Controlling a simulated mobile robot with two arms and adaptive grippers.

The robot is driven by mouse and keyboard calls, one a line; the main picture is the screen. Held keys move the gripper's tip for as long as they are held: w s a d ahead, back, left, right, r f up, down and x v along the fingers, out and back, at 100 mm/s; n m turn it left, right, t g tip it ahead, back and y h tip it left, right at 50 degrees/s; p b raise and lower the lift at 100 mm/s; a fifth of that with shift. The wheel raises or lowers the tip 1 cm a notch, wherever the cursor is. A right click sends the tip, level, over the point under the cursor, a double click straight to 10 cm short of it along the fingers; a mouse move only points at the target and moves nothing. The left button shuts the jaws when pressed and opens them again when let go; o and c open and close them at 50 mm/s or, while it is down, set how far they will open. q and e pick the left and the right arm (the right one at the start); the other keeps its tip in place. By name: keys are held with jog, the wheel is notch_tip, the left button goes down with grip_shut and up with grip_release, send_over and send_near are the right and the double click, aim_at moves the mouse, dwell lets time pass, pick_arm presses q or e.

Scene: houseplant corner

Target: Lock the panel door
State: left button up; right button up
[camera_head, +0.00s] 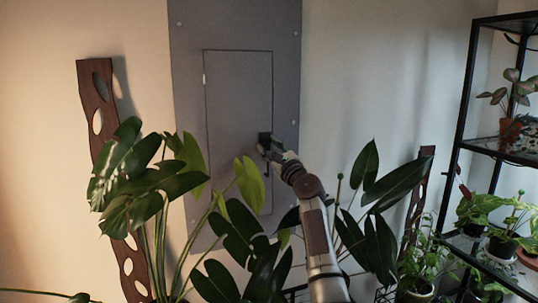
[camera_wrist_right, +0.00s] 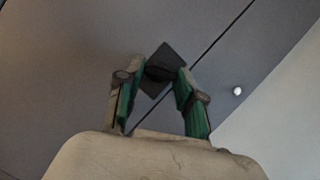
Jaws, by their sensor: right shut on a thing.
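The grey panel door (camera_head: 237,95) is set in a tall grey panel (camera_head: 187,100) on the wall and looks flush with its frame. A small black latch (camera_head: 264,138) sits near the door's right edge. My right gripper (camera_head: 268,151) reaches up to it and partly hides it. In the right wrist view, the fingers of my right gripper (camera_wrist_right: 160,76) are shut on the knob of the latch (camera_wrist_right: 168,55), whose dark square plate looks tilted by the camera angle. The door seam runs past the plate. Whether the latch is locked I cannot tell. My left gripper is not in view.
Large leafy plants (camera_head: 245,235) stand in front of the panel's lower part, close around my right arm. A black shelf rack (camera_head: 462,110) with potted plants is at the right. A brown wooden board (camera_head: 97,115) leans at the left. The upper wall is clear.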

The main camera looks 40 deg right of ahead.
jog(key=n+y, duration=0.1)
jog(key=n, duration=0.1)
jog(key=n+y+b, duration=0.1)
jog(key=n, duration=0.1)
jog(key=shift+d+g, duration=0.15)
jog(key=shift+g, duration=0.15)
jog(key=n+g+y, duration=0.1)
jog(key=n, duration=0.2)
jog(key=shift+r, duration=0.15)
jog(key=n+g+y, duration=0.1)
jog(key=n, duration=0.2)
jog(key=shift+d+r, duration=0.1)
jog(key=shift+r, duration=0.05)
jog(key=shift+n+g+p, duration=0.8)
jog(key=shift+n+p, duration=0.2)
jog(key=shift+n, duration=1.2)
jog(key=o, duration=1.2)
jog(key=shift+c, duration=0.2)
jog(key=shift+s, duration=0.1)
